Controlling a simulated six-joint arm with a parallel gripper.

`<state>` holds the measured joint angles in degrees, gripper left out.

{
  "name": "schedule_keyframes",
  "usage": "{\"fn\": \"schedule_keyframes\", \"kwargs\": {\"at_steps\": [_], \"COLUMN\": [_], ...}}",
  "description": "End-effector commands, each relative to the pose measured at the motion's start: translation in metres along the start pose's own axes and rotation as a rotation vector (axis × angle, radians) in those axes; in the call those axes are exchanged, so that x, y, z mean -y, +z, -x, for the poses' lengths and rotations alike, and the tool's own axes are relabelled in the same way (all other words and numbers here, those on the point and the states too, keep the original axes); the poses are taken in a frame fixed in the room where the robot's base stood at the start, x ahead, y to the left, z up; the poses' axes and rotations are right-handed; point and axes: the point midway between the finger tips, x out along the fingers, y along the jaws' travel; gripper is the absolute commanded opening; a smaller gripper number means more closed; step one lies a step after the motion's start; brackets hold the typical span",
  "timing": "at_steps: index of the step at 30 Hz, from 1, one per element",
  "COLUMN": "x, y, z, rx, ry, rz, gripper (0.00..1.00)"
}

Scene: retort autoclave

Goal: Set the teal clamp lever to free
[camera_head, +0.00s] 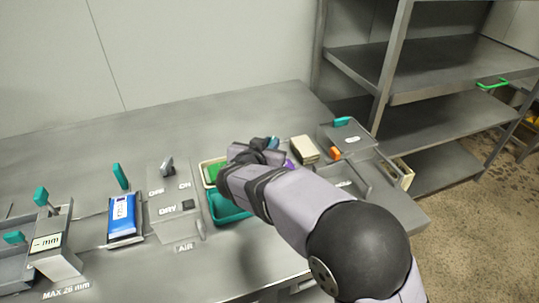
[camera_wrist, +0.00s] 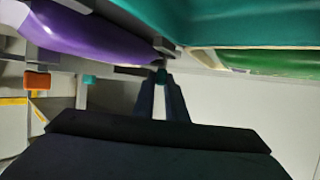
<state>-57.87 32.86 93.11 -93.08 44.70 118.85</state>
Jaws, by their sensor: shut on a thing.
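My gripper (camera_head: 262,146) is over the back of the teal tray area. In the wrist view its two dark fingers (camera_wrist: 160,92) come close together on a small teal piece (camera_wrist: 160,76), which looks like the tip of a teal lever. A small teal-blue patch (camera_head: 273,143) also shows beside the gripper in the head view. My wrist hides most of the lever and its base, so its setting cannot be read. Other teal levers stand behind the blue pouch (camera_head: 119,175), on the gauge at left (camera_head: 41,195) and on the grey unit at right (camera_head: 342,121).
A teal tray (camera_head: 228,210), a green item (camera_head: 214,172) and a purple item (camera_wrist: 100,35) are close to my gripper. A blue pouch (camera_head: 123,215) and an OFF/ON panel (camera_head: 165,188) stand left. A beige block (camera_head: 304,149) and an orange part (camera_head: 335,153) are right.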

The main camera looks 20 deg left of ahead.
Motion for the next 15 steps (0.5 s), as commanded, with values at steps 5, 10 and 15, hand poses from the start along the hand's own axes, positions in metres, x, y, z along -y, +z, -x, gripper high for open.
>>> {"fn": "schedule_keyframes", "kwargs": {"at_steps": [5, 10, 15], "x": [-0.0021, -0.0039, -0.0062], "y": [0.0062, 0.0055, 0.0046], "z": [-0.0036, -0.0034, -0.0033], "rx": [-0.006, -0.005, -0.004], "ry": [-0.079, -0.153, -0.229], "rz": [0.026, 0.058, 0.093], "gripper": [0.0, 0.0, 0.0]}}
